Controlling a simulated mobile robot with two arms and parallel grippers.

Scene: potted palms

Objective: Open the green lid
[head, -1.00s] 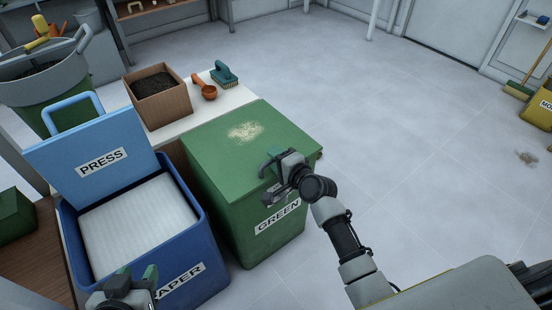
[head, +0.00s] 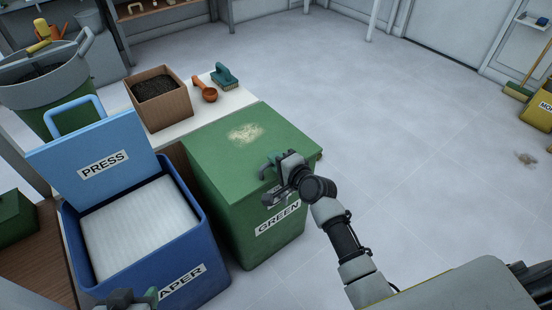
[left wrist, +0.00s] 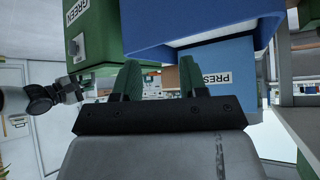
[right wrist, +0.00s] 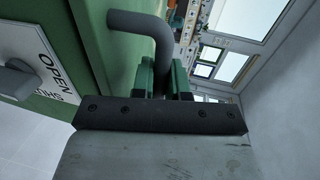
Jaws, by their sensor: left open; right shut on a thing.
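The green bin (head: 228,205) stands at the centre of the head view with its green lid (head: 215,140) lying flat and closed. The lid has a pale dusty patch, and the bin's front carries a "GREEN" label (head: 278,219). My right gripper (head: 272,164) is at the lid's front edge. In the right wrist view its fingers (right wrist: 163,78) are shut on a bent grey handle (right wrist: 140,20). A grey knob (right wrist: 15,78) and an "OPEN" label (right wrist: 45,62) show there too. My left gripper (head: 133,297) is open and empty in front of the blue bin; its fingers (left wrist: 158,80) are apart.
The blue paper bin (head: 205,240) stands left of the green bin, its "PRESS" lid (head: 95,150) raised over white paper. Behind are a soil box (head: 165,105), an orange scoop (head: 205,92) and a brush (head: 224,74) on a white surface. The floor at right is mostly clear.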

